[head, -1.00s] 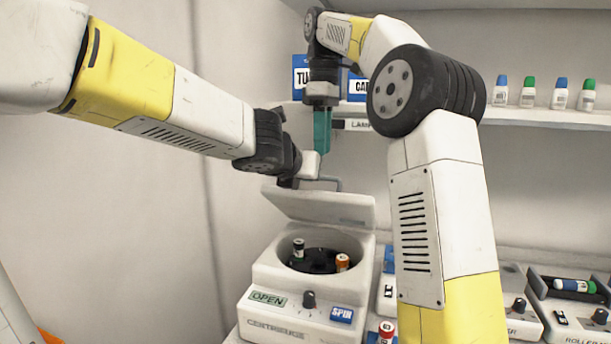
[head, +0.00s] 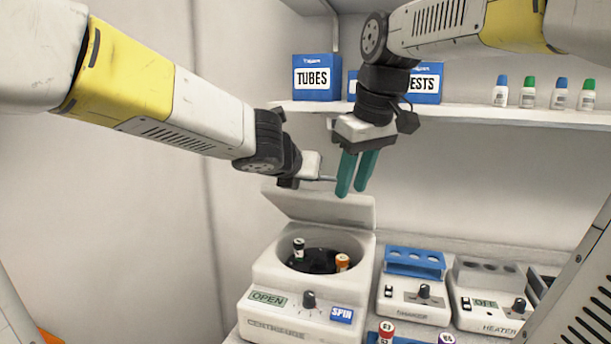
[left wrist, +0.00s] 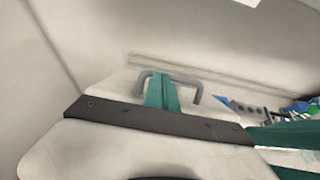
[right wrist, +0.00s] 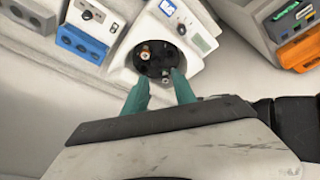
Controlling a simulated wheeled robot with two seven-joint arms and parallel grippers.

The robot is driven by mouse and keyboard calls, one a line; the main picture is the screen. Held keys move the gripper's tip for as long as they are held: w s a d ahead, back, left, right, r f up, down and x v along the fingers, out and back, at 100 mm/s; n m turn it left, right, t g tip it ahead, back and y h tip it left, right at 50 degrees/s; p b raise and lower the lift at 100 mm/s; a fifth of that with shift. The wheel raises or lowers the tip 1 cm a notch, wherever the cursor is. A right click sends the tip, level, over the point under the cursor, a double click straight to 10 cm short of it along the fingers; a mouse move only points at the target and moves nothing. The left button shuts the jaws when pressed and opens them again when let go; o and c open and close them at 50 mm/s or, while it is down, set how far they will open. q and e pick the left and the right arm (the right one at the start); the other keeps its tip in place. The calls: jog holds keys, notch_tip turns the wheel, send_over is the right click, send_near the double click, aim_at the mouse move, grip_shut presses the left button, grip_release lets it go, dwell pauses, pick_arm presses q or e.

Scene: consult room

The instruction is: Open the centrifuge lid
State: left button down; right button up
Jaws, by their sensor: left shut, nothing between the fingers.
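The white centrifuge (head: 262,314) stands on the bench in the head view. Its lid (head: 318,208) is raised and tilted back behind the open bowl, where a dark rotor (head: 318,262) holds two capped tubes. The bowl also shows in the right wrist view (right wrist: 150,68). My left gripper (left wrist: 162,92) is shut and empty at the lid's grey handle (left wrist: 198,92), its fingers overlapping the bar in the left wrist view; contact is unclear. In the head view those fingers are mostly hidden. My right gripper (head: 352,186) is open and empty, above the lid's right side.
A shaker (head: 413,300) with a blue rack and a heater (head: 490,305) stand right of the centrifuge. Capped tubes stand in front of the shaker. A shelf (head: 470,114) behind carries boxes (head: 317,78) and several small bottles. A wall closes off the left.

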pick_arm(q)
jog(key=shift+f, duration=0.2)
jog(key=shift+w+r, duration=0.1)
jog(key=w+d+r, duration=0.2)
jog(key=w+r, duration=0.1)
jog(key=w, duration=0.3)
jog(key=w+d+r, duration=0.3)
jog(key=w, duration=0.3)
pick_arm(e)
jog(key=s+f+m+t, duration=0.2)
jog(key=s+f+m, duration=0.3)
jog(key=s+f, duration=0.5)
jog(key=shift+s+d+f+m+t+y, duration=0.2)
jog(key=shift+d+f+m+t+y, duration=0.15)
jog(key=shift+f, duration=0.5)
